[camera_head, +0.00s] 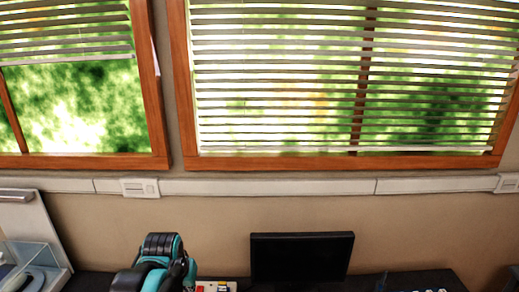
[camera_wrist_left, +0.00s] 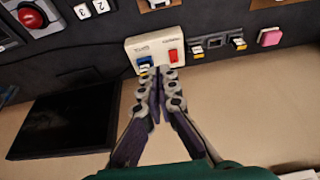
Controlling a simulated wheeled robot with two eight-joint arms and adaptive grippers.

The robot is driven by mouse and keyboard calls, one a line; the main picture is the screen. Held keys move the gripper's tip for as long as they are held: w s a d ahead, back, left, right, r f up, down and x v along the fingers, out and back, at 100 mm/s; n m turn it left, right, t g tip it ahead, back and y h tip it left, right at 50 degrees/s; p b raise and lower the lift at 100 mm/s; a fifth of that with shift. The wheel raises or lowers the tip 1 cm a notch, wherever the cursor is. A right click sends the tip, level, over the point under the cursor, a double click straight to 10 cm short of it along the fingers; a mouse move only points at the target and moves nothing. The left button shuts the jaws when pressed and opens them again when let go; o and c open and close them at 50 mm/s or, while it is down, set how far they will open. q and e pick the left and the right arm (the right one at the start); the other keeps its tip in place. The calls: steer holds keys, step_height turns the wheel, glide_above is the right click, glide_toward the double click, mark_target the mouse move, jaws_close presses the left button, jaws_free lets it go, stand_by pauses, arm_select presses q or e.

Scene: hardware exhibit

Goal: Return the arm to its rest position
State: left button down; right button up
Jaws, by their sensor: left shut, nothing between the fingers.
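My left arm (camera_head: 160,265), black and teal, rises at the bottom of the head view, left of a black monitor. Its fingers are not clearly seen there. In the left wrist view my left gripper (camera_wrist_left: 158,78) is shut and empty, its fingertips together. The fingertips appear just in front of a white box (camera_wrist_left: 153,48) with a blue switch (camera_wrist_left: 144,62) and a red switch (camera_wrist_left: 174,56). I cannot tell whether they touch it. The fingers partly cover the box's lower edge. My right arm and gripper are in neither view.
The black monitor (camera_head: 300,258) stands right of my arm, against the beige wall (camera_head: 400,222). A dark panel (camera_wrist_left: 240,20) carries several controls, including a pink button (camera_wrist_left: 270,37) and a red button (camera_wrist_left: 30,17). Windows with blinds (camera_head: 280,80) are above. A pale board (camera_head: 40,225) leans at left.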

arm_select(q)
steer(key=s+d+f+t+b, duration=0.1)
steer(key=s+f, duration=0.4)
steer(key=s, duration=0.9)
steer(key=shift+s+d+t+b, duration=0.25)
steer(key=shift+t+b, duration=0.3)
steer(key=shift+t, duration=0.55)
steer(key=w+a+r+g+p, duration=0.2)
steer(key=w+r, duration=0.2)
steer(key=w, duration=0.8)
steer(key=w+a+f+g, duration=0.1)
steer(key=w+f, duration=0.1)
steer(key=w, duration=0.5)
steer(key=w+a+f+g+p, duration=0.1)
steer(key=w+f, duration=0.2)
steer(key=w, duration=0.3)
steer(key=shift+w+a+f, duration=0.15)
steer(key=shift+w+a, duration=0.2)
